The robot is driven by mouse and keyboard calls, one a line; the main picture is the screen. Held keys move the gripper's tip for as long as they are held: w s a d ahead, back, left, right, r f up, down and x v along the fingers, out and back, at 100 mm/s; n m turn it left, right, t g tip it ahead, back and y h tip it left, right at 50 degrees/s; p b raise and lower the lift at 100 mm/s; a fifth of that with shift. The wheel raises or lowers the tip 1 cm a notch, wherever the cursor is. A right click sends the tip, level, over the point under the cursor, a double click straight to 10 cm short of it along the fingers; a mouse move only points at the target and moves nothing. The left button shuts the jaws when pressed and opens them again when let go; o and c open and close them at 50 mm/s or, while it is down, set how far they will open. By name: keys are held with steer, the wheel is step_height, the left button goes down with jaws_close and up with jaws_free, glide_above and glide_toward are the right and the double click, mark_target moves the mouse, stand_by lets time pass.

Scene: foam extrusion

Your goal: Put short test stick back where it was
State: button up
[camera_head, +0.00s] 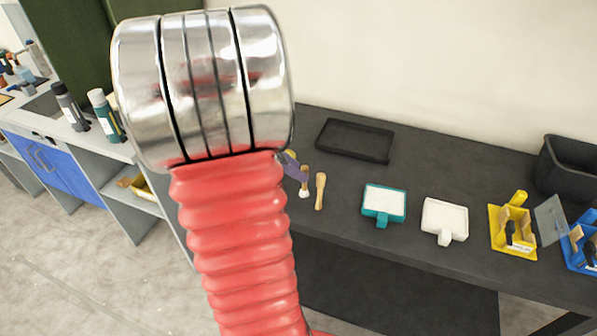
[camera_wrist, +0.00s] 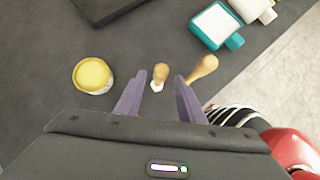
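A short wooden stick (camera_wrist: 161,69) with a white tip shows between my fingers in the wrist view, with a gap on both sides. It also shows in the head view (camera_head: 304,185), its upper part close to the purple fingers. A longer wooden stick (camera_wrist: 205,66) lies to its right, its lower end partly behind the right finger; it is in the head view too (camera_head: 320,191). My gripper (camera_wrist: 160,76) is open, with the purple fingers apart. In the head view my gripper (camera_head: 292,168) is mostly hidden by my red arm. I cannot tell its exact height above the table.
A yellow-topped cup (camera_wrist: 92,76) stands left of the fingers. A black tray (camera_head: 355,140) lies behind. A teal tray (camera_head: 383,219) and a white tray (camera_head: 444,239) sit to the right, then a yellow holder (camera_head: 512,231), a blue holder (camera_head: 577,258) and a black bin (camera_head: 570,166).

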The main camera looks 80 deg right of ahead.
steer(key=v, duration=1)
steer(key=shift+w+a, duration=0.1)
stand_by(0.5)
